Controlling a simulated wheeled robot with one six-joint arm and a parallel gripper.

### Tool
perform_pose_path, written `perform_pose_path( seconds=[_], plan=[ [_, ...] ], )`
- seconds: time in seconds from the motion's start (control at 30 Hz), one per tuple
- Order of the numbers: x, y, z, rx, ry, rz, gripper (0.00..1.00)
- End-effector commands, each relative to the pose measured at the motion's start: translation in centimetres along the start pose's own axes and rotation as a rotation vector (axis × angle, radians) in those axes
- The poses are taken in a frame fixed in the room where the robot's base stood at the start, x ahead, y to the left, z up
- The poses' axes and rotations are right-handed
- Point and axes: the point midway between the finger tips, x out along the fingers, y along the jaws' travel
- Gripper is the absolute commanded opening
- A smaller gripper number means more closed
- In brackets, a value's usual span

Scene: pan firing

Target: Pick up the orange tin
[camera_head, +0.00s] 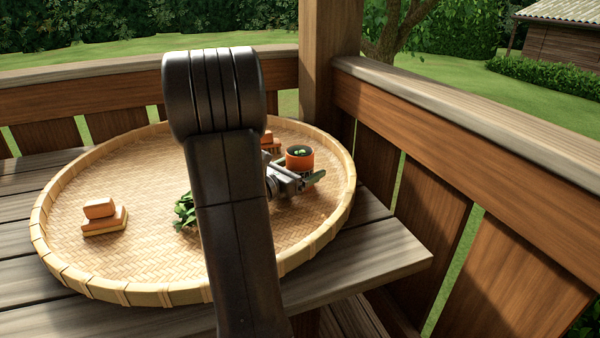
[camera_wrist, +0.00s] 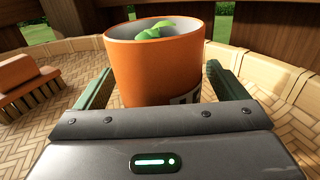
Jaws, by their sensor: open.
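The orange tin (camera_head: 299,159) stands upright on the woven tray (camera_head: 110,292), toward its right side, with green leaves inside. In the wrist view the orange tin (camera_wrist: 155,65) is large and centred just ahead of my gripper (camera_wrist: 158,92). My gripper is open, with one finger on each side of the tin's lower part. I cannot tell whether the fingers touch it. In the head view my gripper (camera_head: 305,183) is low over the tray in front of the tin, partly hidden by my arm.
An orange-topped brush (camera_head: 104,216) lies on the left of the tray; another (camera_wrist: 22,85) is left of the tin. Green leaves (camera_head: 184,210) lie near the tray's middle, partly behind my arm. Wooden railings (camera_head: 460,130) stand close behind and right. The tray's left half is mostly clear.

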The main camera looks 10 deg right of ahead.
Motion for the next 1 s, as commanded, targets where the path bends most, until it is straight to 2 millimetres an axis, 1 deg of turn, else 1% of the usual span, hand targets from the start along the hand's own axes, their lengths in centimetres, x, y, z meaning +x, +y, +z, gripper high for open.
perform_pose_path(
  seconds=[0.07, 0.17, 0.2, 0.33, 0.57, 0.67, 0.77, 0.9, 1.0],
  plan=[
    [0.0, 0.0, 0.0, 0.0, 0.0, 0.0, 0.92],
    [0.0, 0.0, 0.0, 0.0, 0.0, 0.0, 0.75],
    [0.0, 0.0, 0.0, 0.0, 0.0, 0.0, 0.67],
    [-0.1, 0.0, 0.0, 0.0, 0.0, 0.0, 0.41],
    [-0.1, 0.0, 0.1, 0.001, 0.0, 0.0, 0.4],
    [0.0, 0.0, 0.9, 0.002, -0.001, 0.0, 0.4],
    [-0.1, 0.0, 2.6, 0.005, -0.002, 0.0, 0.4],
    [-0.1, 0.0, 5.6, 0.005, -0.003, 0.0, 0.4],
    [0.0, 0.0, 7.5, 0.005, -0.002, 0.0, 0.4]
  ],
)
